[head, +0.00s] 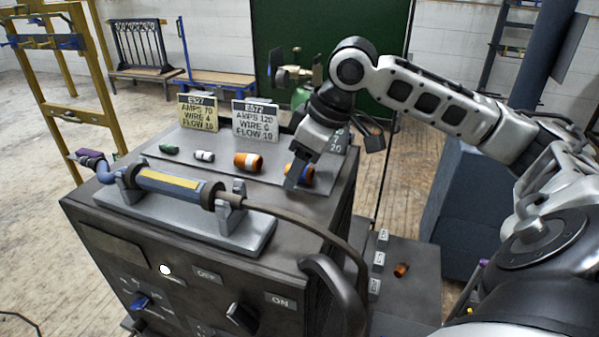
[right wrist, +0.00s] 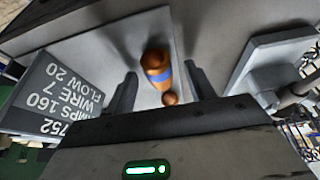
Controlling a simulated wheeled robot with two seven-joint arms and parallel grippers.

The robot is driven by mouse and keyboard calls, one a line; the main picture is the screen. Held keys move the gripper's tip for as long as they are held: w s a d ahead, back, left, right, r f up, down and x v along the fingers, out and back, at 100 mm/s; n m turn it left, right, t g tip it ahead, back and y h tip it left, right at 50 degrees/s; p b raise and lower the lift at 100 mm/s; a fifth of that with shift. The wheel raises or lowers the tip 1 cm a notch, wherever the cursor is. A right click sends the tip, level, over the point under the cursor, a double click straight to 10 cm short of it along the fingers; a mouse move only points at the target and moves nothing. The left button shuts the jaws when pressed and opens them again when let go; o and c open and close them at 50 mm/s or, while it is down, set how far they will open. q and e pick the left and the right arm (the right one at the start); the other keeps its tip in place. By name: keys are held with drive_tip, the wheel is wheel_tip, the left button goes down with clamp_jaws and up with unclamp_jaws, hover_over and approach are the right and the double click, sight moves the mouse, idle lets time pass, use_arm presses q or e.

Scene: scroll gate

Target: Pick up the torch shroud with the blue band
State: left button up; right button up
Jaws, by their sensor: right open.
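The shroud with the blue band (head: 307,174) is a copper-orange cylinder at the right end of the grey tray on top of the machine. My right gripper (head: 293,182) is over it in the head view and hides part of it. In the right wrist view the banded shroud (right wrist: 156,66) shows between the two spread fingers of the right gripper (right wrist: 161,88); a round copper end is nearest the palm. The fingers are open, and I cannot tell whether either touches it. My left gripper is not in view.
An orange shroud with a white band (head: 248,161), a white piece (head: 204,156) and a green piece (head: 169,149) lie left on the tray. Label cards (head: 255,120) stand behind. A torch in a cradle (head: 170,183) lies in front. A copper piece (head: 401,270) sits on the lower shelf.

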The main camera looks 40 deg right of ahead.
drive_tip(key=shift+c, duration=0.3)
clamp_jaws()
drive_tip(key=shift+r, duration=0.1)
drive_tip(key=shift+r, duration=0.2)
wheel_tip(320, 180, up, 3)
drive_tip(key=shift+s+d+r+p, duration=0.1)
drive_tip(key=shift+p, duration=0.3)
use_arm(q)
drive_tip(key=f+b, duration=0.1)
drive_tip(key=b, duration=0.3)
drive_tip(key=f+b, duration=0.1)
drive_tip(key=b, duration=0.3)
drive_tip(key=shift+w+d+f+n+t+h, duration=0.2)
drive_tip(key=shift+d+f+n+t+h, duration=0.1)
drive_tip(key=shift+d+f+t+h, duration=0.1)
use_arm(e)
drive_tip(key=s+d+r, duration=0.4)
drive_tip(key=s+r, duration=0.5)
drive_tip(key=s, duration=0.4)
drive_tip(key=shift+r, duration=0.15)
